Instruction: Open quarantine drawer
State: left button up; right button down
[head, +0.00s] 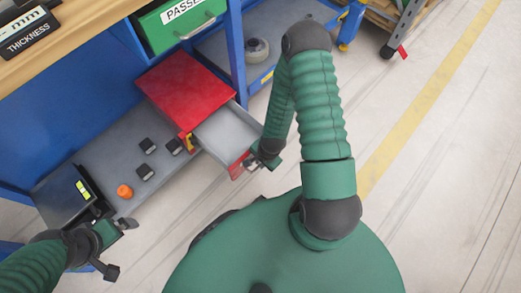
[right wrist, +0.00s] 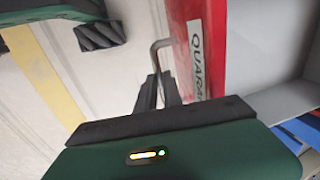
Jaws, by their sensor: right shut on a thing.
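The red quarantine drawer cabinet (head: 187,82) sits on the grey lower shelf. Its drawer (head: 224,133) is pulled out, with a bare grey interior showing. The red drawer front, labelled "QUAR…", shows in the right wrist view (right wrist: 205,50), with a bent metal handle (right wrist: 159,45) beside it. My right gripper (head: 252,163) is at the drawer front, shut on the handle; its dark fingers also show in the right wrist view (right wrist: 158,92). My left gripper (head: 118,248) is open and empty at the lower left, away from the drawer.
Several small dark blocks (head: 146,174) and an orange piece (head: 124,191) lie on the grey shelf (head: 103,150). A black device (head: 68,195) stands at its left. A green "PASSED" drawer (head: 180,22) is above the red cabinet. Open floor (head: 440,170) lies to the right.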

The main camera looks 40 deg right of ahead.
jog(key=c, duration=1.5)
grip_release()
jog(key=s+r+p, duration=0.3)
jog(key=r+p, duration=0.6)
jog(key=r, duration=0.7)
jog(key=shift+d+r, duration=0.15)
jog(key=shift+r, duration=0.05)
